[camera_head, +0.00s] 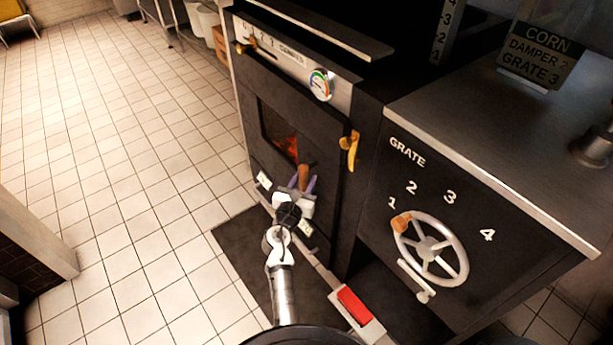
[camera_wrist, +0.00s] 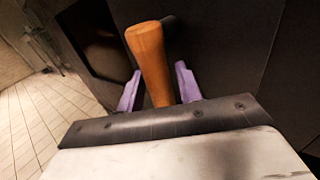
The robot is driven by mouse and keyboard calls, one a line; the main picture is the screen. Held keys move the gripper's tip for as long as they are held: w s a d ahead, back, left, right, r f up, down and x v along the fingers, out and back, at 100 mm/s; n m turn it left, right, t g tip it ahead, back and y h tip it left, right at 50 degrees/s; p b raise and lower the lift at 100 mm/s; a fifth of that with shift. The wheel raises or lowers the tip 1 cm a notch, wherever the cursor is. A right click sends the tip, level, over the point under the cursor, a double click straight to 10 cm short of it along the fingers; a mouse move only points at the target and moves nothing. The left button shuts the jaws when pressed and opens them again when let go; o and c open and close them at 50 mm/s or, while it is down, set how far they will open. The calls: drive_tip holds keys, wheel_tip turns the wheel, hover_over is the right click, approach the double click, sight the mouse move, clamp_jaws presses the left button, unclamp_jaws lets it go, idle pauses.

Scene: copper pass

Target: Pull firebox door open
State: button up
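The firebox door (camera_head: 325,170) is a black panel with a small window showing an orange glow. It looks shut against the stove front. A wooden handle (camera_head: 304,173) juts from its lower part; it also fills the upper middle of the wrist view (camera_wrist: 149,60). A brass latch lever (camera_head: 351,150) sits at the door's right edge. My gripper (camera_head: 303,184) is at the wooden handle, with one purple finger on each side of it. In the wrist view my gripper (camera_wrist: 158,88) looks open, with a narrow gap beside the handle. Contact is not clear.
Right of the door stand a grate handwheel (camera_head: 430,250) with numbers and a counter (camera_head: 480,110) bearing a CORN sign (camera_head: 540,55). A damper slider (camera_head: 245,46) and gauge (camera_head: 320,85) are above. A red pedal (camera_head: 354,305) is low in front. Tiled floor lies clear at left.

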clamp_jaws()
drive_tip(key=shift+s+a, duration=0.1)
idle(0.3)
